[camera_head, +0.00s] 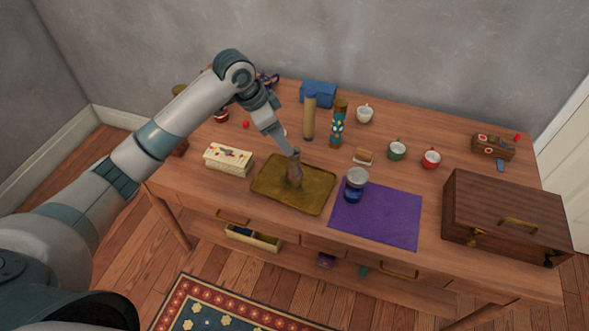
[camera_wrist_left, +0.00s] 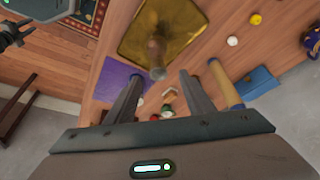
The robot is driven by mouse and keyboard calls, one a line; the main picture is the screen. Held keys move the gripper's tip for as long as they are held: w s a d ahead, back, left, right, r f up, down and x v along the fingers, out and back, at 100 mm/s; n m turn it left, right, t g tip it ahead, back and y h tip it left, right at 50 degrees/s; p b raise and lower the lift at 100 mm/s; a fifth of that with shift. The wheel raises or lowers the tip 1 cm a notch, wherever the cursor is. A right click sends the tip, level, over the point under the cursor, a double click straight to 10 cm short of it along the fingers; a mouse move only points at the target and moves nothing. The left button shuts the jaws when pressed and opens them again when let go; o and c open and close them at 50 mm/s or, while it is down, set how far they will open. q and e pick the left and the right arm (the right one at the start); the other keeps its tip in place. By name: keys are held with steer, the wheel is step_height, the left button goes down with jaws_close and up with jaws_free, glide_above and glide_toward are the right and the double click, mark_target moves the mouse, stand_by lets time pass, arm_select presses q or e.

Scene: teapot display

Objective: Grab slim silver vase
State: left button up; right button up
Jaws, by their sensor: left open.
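The slim silver vase (camera_head: 296,172) stands on a gold-brown tray (camera_head: 268,191) near the middle of the table. It looks brownish grey in this light. My left gripper (camera_head: 291,151) comes down from the upper left to the vase's top and hides part of it. In the left wrist view, the vase (camera_wrist_left: 157,50) rises from the tray (camera_wrist_left: 190,18), its top end close to the gap between the fingertips of my open left gripper (camera_wrist_left: 160,77). Nothing is held. I cannot tell whether a finger touches the vase. My right gripper does not show clearly.
A purple cloth (camera_head: 395,215) with a blue-and-silver jar (camera_head: 355,186) lies right of the tray. A cream box (camera_head: 228,159) stands left. A tan cylinder (camera_head: 309,119) and a patterned cylinder (camera_head: 338,125) stand behind. A wooden chest (camera_head: 503,215) fills the right end.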

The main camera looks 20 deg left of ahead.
mark_target(298, 161)
arm_select(q)
steer(key=p+x, duration=0.1)
steer(key=x, duration=0.7)
steer(key=shift+p, duration=0.35)
steer(key=shift+d+f+p, duration=0.25)
steer(key=shift+f+p, duration=0.15)
steer(key=shift+p, duration=0.1)
steer(key=p+x, duration=0.1)
steer(key=x, duration=0.2)
steer(key=shift+d, duration=0.1)
steer(key=shift+w+f, duration=0.1)
steer(key=shift+f, duration=0.5)
jaws_close()
